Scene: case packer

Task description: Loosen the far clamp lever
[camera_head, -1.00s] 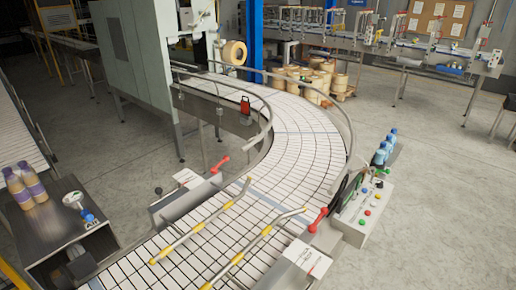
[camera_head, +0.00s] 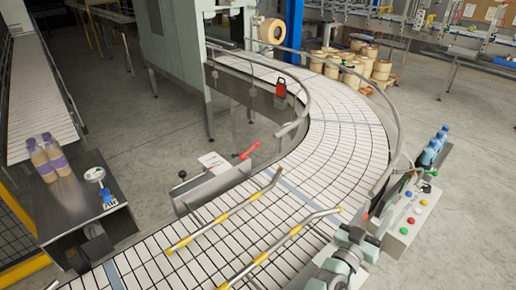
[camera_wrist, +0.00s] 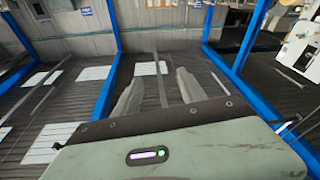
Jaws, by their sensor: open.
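The far clamp lever (camera_head: 249,151) is red and sits on a grey bracket (camera_head: 215,185) at the inner, left side of the conveyor, in the head view. A white card lies beside it. My gripper (camera_wrist: 160,90) shows in the wrist view with its two fingers apart and nothing between them. My arm enters the head view at the bottom right, over the near side of the conveyor, well apart from the far lever. The near red lever is mostly hidden behind my arm. The far lever cannot be made out in the wrist view.
Two guide rails with yellow sleeves (camera_head: 222,213) cross above the white curved conveyor belt (camera_head: 345,143). A control box (camera_head: 408,222) with coloured buttons and blue-capped bottles (camera_head: 432,150) stand at right.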

